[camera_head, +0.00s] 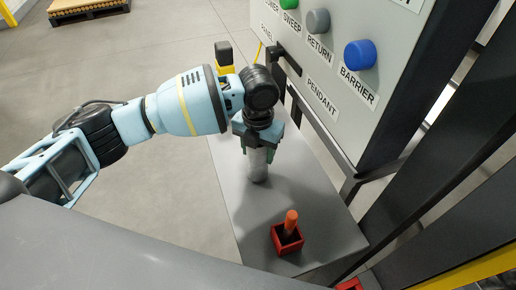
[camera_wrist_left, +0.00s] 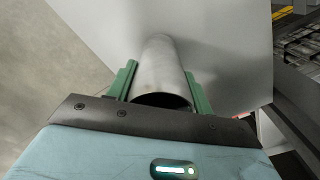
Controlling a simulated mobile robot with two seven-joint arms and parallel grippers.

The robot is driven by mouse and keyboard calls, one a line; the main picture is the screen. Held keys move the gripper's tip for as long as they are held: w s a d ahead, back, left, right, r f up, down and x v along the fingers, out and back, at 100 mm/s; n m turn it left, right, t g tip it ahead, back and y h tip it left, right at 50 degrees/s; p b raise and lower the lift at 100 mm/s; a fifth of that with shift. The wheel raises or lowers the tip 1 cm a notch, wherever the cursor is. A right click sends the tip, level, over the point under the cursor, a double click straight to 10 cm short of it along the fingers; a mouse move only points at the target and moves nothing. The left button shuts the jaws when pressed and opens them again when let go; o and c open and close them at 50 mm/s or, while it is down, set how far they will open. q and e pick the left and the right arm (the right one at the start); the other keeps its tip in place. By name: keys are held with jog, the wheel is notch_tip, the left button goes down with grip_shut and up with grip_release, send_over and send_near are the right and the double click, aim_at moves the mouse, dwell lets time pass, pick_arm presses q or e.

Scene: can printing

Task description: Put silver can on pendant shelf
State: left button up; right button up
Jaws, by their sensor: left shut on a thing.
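The silver can (camera_head: 258,166) stands upright at the grey pendant shelf (camera_head: 236,196), below the panel labelled "PENDANT". Its lower end appears to touch or nearly touch the shelf top; I cannot tell which. My left gripper (camera_head: 260,146) is shut on the can's upper part from above. In the left wrist view the can (camera_wrist_left: 161,72) lies between the two green fingers, with the pale shelf surface (camera_wrist_left: 230,40) behind it. My right gripper is in neither view.
A red square holder (camera_head: 287,240) with an orange stick (camera_head: 290,222) stands on the shelf's near part. A control panel (camera_head: 320,62) with green, grey and blue buttons rises behind the shelf. Dark posts stand to the right. The shelf between can and holder is clear.

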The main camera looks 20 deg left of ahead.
pick_arm(q)
jog(key=o, duration=0.9)
jog(key=shift+o, duration=0.2)
notch_tip(320, 180, up, 12)
jog(key=shift+r, duration=0.1)
